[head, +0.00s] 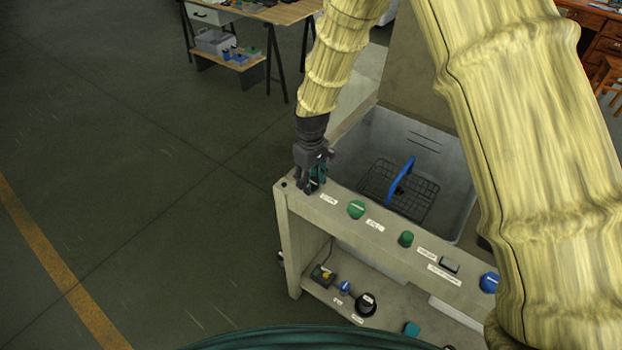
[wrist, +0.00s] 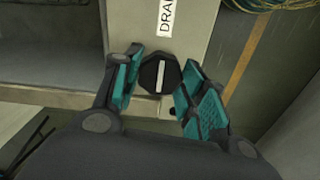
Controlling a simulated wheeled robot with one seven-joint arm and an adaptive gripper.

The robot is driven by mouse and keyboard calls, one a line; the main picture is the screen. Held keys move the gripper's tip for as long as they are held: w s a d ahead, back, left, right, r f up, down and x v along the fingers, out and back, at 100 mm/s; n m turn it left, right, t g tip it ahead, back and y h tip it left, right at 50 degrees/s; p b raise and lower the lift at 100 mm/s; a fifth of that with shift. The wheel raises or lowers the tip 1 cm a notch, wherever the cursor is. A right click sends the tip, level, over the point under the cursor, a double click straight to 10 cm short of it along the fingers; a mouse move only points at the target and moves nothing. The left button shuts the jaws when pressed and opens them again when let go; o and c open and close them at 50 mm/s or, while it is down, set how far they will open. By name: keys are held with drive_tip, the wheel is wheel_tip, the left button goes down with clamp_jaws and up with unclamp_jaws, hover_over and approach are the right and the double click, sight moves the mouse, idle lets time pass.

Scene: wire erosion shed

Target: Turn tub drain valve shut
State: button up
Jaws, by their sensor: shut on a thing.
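The drain valve is a black, many-sided knob (wrist: 158,74) with a white line on its face, in the wrist view. The line runs up and down the picture, lengthwise with the label "DRA…" (wrist: 166,17). My gripper (wrist: 157,82) has its teal-padded fingers on both sides of the knob and is shut on it. In the head view my gripper (head: 315,182) points down at the left end of the panel ledge (head: 336,213) and hides the knob. The grey tub (head: 440,165) is behind the ledge.
Along the ledge are a green knob (head: 356,209), another green knob (head: 405,239), a dark switch (head: 449,264) and a blue knob (head: 489,282). A wire basket (head: 415,201) with a blue handle is in the tub. Controls line a lower shelf. The floor at left is clear.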

sight(311, 181)
drive_tip(key=o, duration=1)
drive_tip(key=shift+a, duration=0.1)
drive_tip(key=shift+o, duration=0.2)
wheel_tip(311, 181, up, 12)
idle(0.3)
